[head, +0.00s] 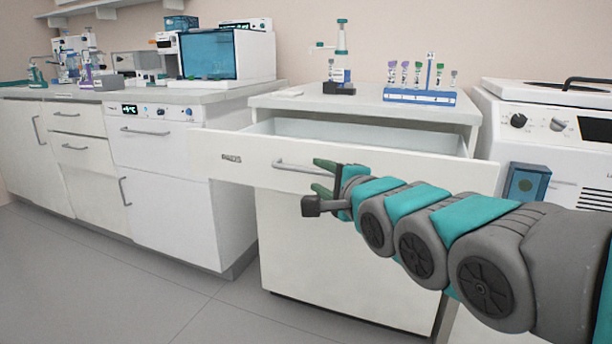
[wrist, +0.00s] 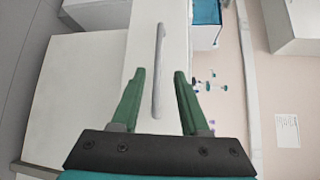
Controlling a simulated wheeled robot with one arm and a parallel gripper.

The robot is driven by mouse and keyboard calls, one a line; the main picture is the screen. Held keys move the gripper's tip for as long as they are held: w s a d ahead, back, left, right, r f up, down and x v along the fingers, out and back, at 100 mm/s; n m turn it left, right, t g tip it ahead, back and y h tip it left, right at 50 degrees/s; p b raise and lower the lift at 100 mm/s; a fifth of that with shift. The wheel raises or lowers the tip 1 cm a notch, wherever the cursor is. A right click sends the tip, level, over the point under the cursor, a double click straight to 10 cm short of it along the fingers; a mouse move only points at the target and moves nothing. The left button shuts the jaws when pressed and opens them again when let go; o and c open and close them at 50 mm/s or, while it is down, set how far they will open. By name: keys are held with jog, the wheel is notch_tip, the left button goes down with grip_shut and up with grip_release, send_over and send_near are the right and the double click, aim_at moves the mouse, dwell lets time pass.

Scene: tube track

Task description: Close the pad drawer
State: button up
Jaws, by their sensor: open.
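The pad drawer (head: 222,147) is a wide white drawer at the top of the white cabinet, pulled well out so its inside shows in the head view. Its grey bar handle (head: 298,167) is on the front face. My gripper (head: 322,178) is in front of the drawer at the handle, fingers apart. In the wrist view the handle (wrist: 158,75) runs between the two green fingers of my gripper (wrist: 159,76), and the drawer front (wrist: 143,50) is behind it. I cannot tell whether a finger touches the handle.
On the cabinet top (head: 290,101) stand a blue tube rack (head: 419,97) with several tubes and a pipette stand (head: 340,75). A white machine (head: 550,125) stands to the right and a counter (head: 80,95) to the left. The floor (head: 90,280) at left is clear.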

aim_at(308, 171)
jog(key=shift+x, duration=3.65)
jog(key=shift+f, duration=0.15)
grip_shut()
